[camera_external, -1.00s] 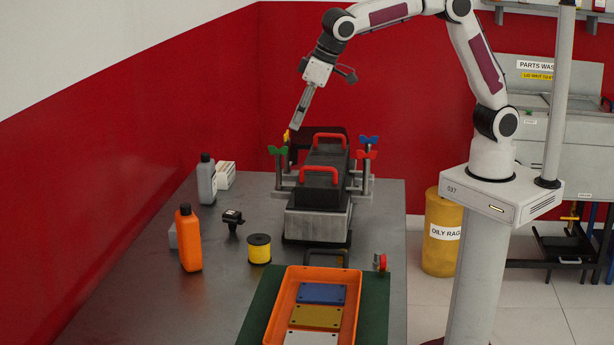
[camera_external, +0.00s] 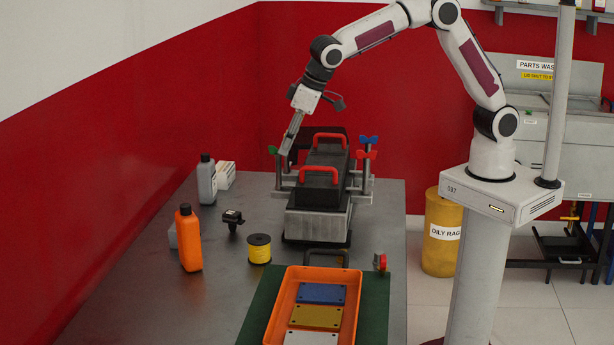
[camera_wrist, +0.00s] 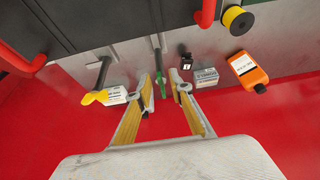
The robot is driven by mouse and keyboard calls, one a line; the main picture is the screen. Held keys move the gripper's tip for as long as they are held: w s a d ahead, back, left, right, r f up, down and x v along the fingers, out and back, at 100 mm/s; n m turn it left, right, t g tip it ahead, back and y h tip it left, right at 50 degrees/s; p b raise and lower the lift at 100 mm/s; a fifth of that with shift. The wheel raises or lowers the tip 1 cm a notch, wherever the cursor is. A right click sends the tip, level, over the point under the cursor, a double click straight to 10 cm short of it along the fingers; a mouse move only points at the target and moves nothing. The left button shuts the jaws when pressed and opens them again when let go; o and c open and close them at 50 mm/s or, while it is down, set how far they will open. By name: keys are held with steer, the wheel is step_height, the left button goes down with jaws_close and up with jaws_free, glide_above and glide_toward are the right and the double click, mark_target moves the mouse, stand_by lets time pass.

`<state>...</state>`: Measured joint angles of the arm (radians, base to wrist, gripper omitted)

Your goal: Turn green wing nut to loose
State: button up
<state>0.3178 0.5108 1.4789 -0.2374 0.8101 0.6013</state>
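The green wing nut (camera_external: 273,150) sits on a post at the left side of the engine block (camera_external: 318,222). In the wrist view the green wing nut (camera_wrist: 158,78) stands edge-on between the two fingertips, near their far ends. My gripper (camera_external: 281,160) reaches down to it from above, partly hiding it in the external view. In the wrist view my gripper (camera_wrist: 167,92) has its fingers apart, with a gap on both sides of the nut. I cannot see either finger touching the nut.
A yellow wing nut (camera_wrist: 95,97) stands left of the fingers in the wrist view. Blue (camera_external: 368,140) and red (camera_external: 366,154) wing nuts stand on the block's right side. Red handles (camera_external: 319,170) rise from the cover. Bottles and a yellow spool (camera_external: 259,248) stand left of the block.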

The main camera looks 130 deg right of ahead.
jaws_close()
steer(key=shift+s+d+n, duration=0.1)
steer(key=shift+n, duration=0.5)
steer(key=shift+s+d+n+t+y, duration=0.1)
steer(key=shift+d+n+t+y, duration=0.25)
steer(key=shift+n, duration=0.8)
steer(key=shift+s+d+n+t+y, duration=0.15)
steer(key=shift+n+y, duration=0.45)
steer(key=shift+n, duration=0.6)
steer(key=shift+s+d+n+t+y, duration=0.1)
steer(key=shift+d+n+y, duration=0.25)
steer(key=shift+n, duration=0.8)
steer(key=shift+w+d+n+y, duration=0.15)
steer(key=shift+n+y, duration=0.25)
steer(key=shift+n, duration=0.45)
steer(key=shift+s+d+n+y, duration=0.1)
steer(key=shift+n+y, duration=0.3)
steer(key=shift+n, duration=0.45)
